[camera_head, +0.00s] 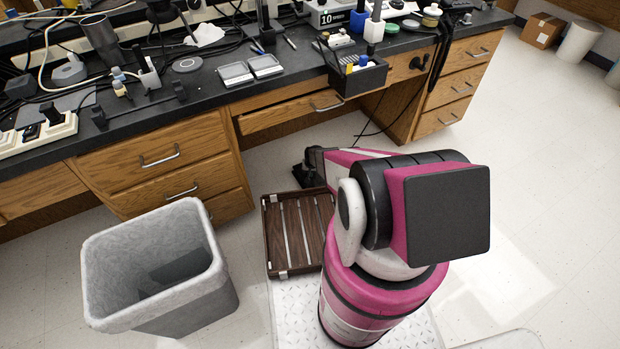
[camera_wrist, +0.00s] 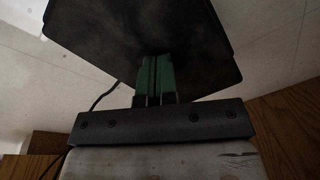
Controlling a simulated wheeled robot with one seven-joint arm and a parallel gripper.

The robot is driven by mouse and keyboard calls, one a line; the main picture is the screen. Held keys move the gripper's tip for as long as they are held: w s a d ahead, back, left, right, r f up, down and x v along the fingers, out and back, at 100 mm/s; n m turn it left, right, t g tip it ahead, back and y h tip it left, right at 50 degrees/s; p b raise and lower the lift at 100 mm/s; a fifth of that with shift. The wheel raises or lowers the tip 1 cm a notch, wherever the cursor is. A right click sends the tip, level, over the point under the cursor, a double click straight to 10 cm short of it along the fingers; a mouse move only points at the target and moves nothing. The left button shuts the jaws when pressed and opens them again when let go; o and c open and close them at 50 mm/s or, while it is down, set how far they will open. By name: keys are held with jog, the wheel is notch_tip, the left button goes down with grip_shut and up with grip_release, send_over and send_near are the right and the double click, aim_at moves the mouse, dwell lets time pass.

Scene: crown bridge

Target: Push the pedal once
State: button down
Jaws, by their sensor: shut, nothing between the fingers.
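The pedal is a broad black plate (camera_wrist: 135,30) at the top of the wrist view, with a thin black cable running off its left side. My gripper (camera_wrist: 158,60) shows there with its green fingers together and empty. The fingertips overlap the pedal's surface in that view; I cannot tell whether they touch it. In the head view the dark pedal (camera_head: 306,177) is on the floor below the desk opening, partly hidden by my arm and gripper.
A brown slatted wooden tray (camera_head: 268,235) lies on the floor close to the pedal. A grey bin (camera_head: 105,265) stands at the left. The wooden desk (camera_head: 190,150) has drawers, one slightly pulled out. A cable hangs under the desk.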

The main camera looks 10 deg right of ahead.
jog(key=shift+f, duration=0.4)
dwell(0.3)
jog(key=shift+s+d+r, duration=0.1)
jog(key=shift+s+r, duration=0.05)
jog(key=shift+r, duration=1.05)
jog(key=shift+s+r, duration=0.2)
jog(key=shift+r, duration=1)
jog(key=shift+s+d+r, duration=0.1)
jog(key=shift+s+r, duration=0.05)
jog(key=shift+r, duration=1.05)
